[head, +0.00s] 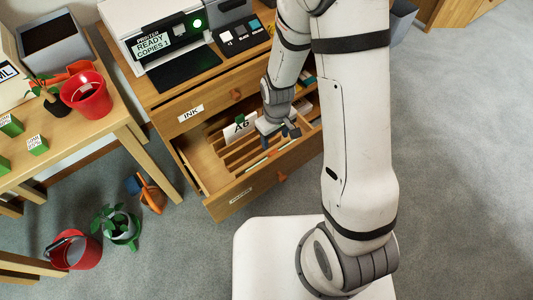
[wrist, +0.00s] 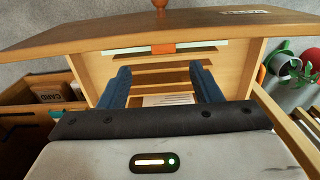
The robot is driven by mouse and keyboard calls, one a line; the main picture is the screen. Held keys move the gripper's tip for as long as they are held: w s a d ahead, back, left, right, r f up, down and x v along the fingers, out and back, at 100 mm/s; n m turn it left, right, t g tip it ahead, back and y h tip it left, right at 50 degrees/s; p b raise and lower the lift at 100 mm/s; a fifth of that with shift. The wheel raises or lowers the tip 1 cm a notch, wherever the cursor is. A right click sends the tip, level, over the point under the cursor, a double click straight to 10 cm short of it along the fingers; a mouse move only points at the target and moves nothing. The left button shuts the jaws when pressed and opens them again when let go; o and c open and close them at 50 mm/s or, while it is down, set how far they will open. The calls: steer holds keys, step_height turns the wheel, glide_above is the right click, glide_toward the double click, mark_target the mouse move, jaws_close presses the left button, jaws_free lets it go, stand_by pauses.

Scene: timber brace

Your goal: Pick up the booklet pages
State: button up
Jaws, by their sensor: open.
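The lower drawer (head: 196,165) is pulled open, with wooden dividers inside. My gripper (head: 281,136) reaches down into it, and its blue fingers are apart. In the wrist view my gripper (wrist: 162,72) is open, with nothing clamped between the fingers. A white printed sheet (wrist: 167,99) lies low in the drawer, seen between the fingers; it may be the booklet pages, but its print is too small to read. The gripper body hides its near part. A white card marked A6 (head: 240,128) stands among the dividers left of my gripper in the head view.
The drawer front (wrist: 90,38) and side walls stand close around my fingers. The drawer labelled INK (head: 190,112) is above. A printer (head: 150,43) showing READY stands on the cabinet. A bench with a red pot (head: 86,95) is at left. Floor at right is clear.

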steer(key=f, duration=0.2)
steer(key=f+b, duration=0.1)
steer(key=f, duration=0.5)
steer(key=shift+a+b, duration=0.35)
steer(key=shift+b, duration=0.05)
jaws_close()
